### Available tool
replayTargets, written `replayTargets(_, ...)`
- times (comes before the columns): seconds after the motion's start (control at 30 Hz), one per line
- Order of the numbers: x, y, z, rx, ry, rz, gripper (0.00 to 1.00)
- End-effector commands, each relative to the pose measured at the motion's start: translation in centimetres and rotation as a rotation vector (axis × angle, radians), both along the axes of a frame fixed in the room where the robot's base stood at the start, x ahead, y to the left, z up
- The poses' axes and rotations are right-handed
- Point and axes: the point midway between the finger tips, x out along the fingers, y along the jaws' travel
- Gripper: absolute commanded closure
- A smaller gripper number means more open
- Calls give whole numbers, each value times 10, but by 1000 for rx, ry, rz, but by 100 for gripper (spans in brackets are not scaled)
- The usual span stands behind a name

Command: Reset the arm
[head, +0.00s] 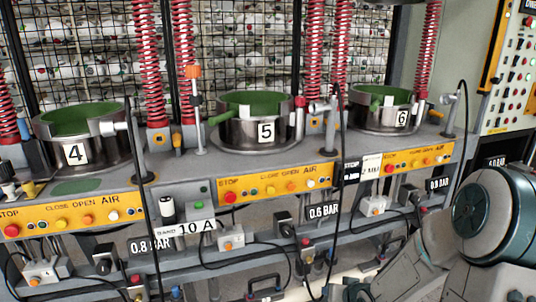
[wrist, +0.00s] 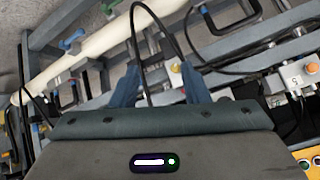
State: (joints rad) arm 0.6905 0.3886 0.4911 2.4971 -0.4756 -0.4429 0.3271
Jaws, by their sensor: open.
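My arm (head: 492,215) shows at the lower right of the head view, in front of the right end of the bench. Its big grey-teal joint is nearest the camera, with further links below it. I cannot make out my gripper's fingers in the head view. In the wrist view my gripper (wrist: 160,88) is open, its two blue fingers apart. I see nothing held between them. Black cables and the grey frame under the bench show beyond the fingers.
The grey press bench carries green-lined pots numbered 4 (head: 76,154), 5 (head: 266,131) and 6 (head: 401,118), with yellow button panels (head: 274,186) below. Black cables (head: 337,190) hang in front. Red springs (head: 148,60) stand behind. A control cabinet (head: 516,75) is at the right.

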Motion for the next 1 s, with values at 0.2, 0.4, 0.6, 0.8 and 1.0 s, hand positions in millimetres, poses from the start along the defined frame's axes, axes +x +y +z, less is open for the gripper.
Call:
replayTargets(0.2,-29,-9,97,-221,151,-4,59)
replayTargets(0.4,-68,-8,184,-326,270,-27,59)
replayTargets(0.6,-119,7,270,-339,373,-25,59)
replayTargets(0.8,-171,27,333,-285,457,18,59)
replayTargets(1.0,-198,37,356,-243,500,57,59)
